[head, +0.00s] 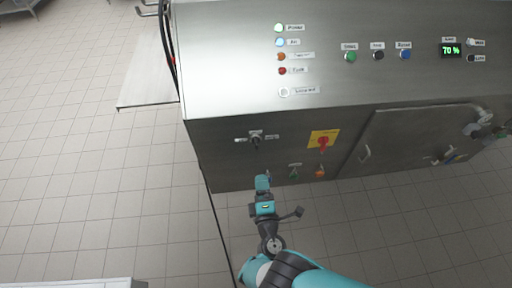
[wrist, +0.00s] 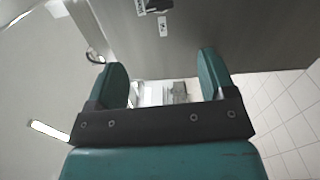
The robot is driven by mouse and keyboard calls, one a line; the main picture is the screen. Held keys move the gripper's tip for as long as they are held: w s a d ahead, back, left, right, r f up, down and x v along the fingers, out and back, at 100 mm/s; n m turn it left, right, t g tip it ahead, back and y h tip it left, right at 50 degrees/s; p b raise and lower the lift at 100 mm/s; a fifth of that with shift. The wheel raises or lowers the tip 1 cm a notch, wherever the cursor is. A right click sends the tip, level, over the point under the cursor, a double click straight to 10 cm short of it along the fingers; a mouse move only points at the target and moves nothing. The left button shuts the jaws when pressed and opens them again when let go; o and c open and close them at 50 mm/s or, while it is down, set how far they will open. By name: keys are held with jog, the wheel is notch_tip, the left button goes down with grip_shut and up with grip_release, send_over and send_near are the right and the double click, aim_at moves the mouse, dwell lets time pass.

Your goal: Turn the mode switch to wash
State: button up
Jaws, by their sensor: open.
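The mode switch (head: 256,142) is a small dark knob with small pale labels around it, on the left of the machine's steel front. The labels are too small to read, and I cannot tell which one the knob points to. My gripper (head: 263,181) is below the switch in the head view, apart from it. In the wrist view my gripper (wrist: 160,64) has its two teal fingers spread, with nothing between them. A dark part with pale labels (wrist: 163,27) is cut off at that view's top edge; I cannot tell which control it is.
A red rotary switch on a yellow plate (head: 323,141) sits right of the mode switch. Below are a green control (head: 294,175) and an orange one (head: 319,174). A door with a handle (head: 365,153) is further right. Tiled floor (head: 90,190) is clear at left.

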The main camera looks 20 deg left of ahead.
aim_at(257, 146)
jog(key=b+x, duration=1.5)
jog(key=b, duration=0.4)
jog(key=shift+w+d, duration=0.1)
jog(key=shift+w, duration=0.15)
jog(key=c, duration=0.9)
jog(key=shift+f+m+b, duration=0.15)
jog(key=shift+m+b, duration=0.25)
jog(key=shift+b, duration=0.25)
jog(key=shift+c, duration=0.2)
jog(key=shift+r, duration=0.2)
